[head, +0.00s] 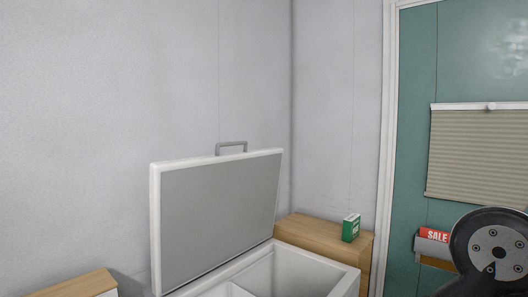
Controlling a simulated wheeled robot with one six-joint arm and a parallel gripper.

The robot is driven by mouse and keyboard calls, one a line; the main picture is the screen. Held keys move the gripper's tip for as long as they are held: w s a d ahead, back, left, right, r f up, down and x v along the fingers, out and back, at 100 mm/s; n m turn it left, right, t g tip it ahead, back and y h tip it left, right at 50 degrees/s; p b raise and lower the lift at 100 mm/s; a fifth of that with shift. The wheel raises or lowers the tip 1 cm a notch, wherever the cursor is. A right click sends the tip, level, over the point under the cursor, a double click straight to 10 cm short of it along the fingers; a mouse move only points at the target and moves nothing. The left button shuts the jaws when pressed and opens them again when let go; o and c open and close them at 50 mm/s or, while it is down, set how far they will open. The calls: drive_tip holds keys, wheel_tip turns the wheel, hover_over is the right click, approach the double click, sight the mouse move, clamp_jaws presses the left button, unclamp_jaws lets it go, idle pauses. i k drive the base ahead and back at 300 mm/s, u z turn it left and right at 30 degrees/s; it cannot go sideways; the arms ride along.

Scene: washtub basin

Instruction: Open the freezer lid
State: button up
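The freezer lid (220,215) stands raised and nearly upright at the back of the white chest freezer (338,285), in the lower middle of the head view. Its grey inner panel faces me. A grey handle (232,144) sticks up from the lid's top edge. The freezer's open top shows a white interior with a divider; its lower part is cut off by the frame. Part of my arm shows at the lower right, apart from the lid. My gripper is not in view.
A wooden cabinet (300,230) stands right of the freezer with a green and white box (351,228) on it. Another wooden top (75,284) is at lower left. A SALE sign (434,235) sits by the teal door (415,100) with a blind. Walls close off the back.

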sight(206, 212)
drive_tip(key=z, duration=0.25)
drive_tip(key=k, duration=0.4)
drive_tip(key=z, duration=1.05)
drive_tip(key=i, duration=2.3)
drive_tip(key=u, duration=1.6)
drive_tip(key=i, duration=0.8)
drive_tip(key=u, duration=0.85)
